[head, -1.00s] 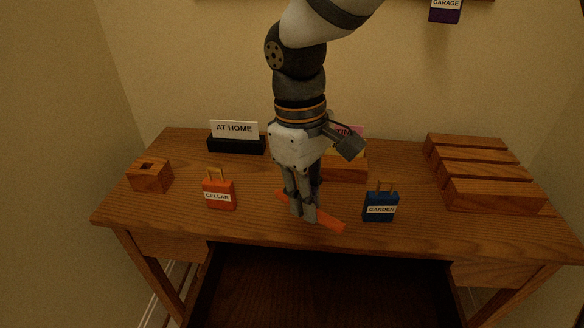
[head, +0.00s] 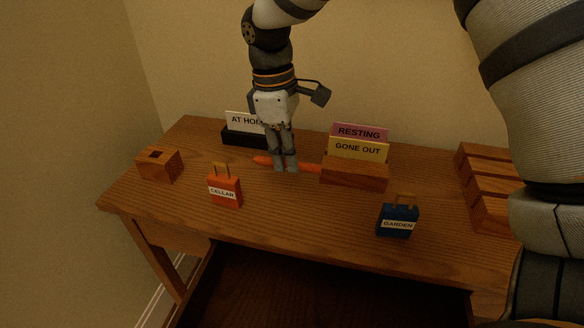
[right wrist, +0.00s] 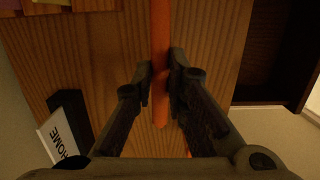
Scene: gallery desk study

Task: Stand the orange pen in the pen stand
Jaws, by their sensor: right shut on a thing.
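The orange pen (head: 305,167) is held level between the fingers of my right gripper (head: 286,168), sticking out on both sides, and looks raised over the desk. In the right wrist view the pen (right wrist: 159,50) runs between the two fingertips (right wrist: 160,78), which are closed on it. The pen stand (head: 150,170), a wooden block with a square hole in its top, stands at the desk's left end, apart from the gripper and to its left. My left gripper is not in view.
An orange CELLAR tag (head: 226,191) stands between pen stand and gripper, nearer the front. The AT HOME sign holder (head: 240,140) is behind the gripper. A wooden card holder (head: 355,175) is right of it. A blue GARDEN tag (head: 397,222) and slatted rack (head: 485,185) stand farther right.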

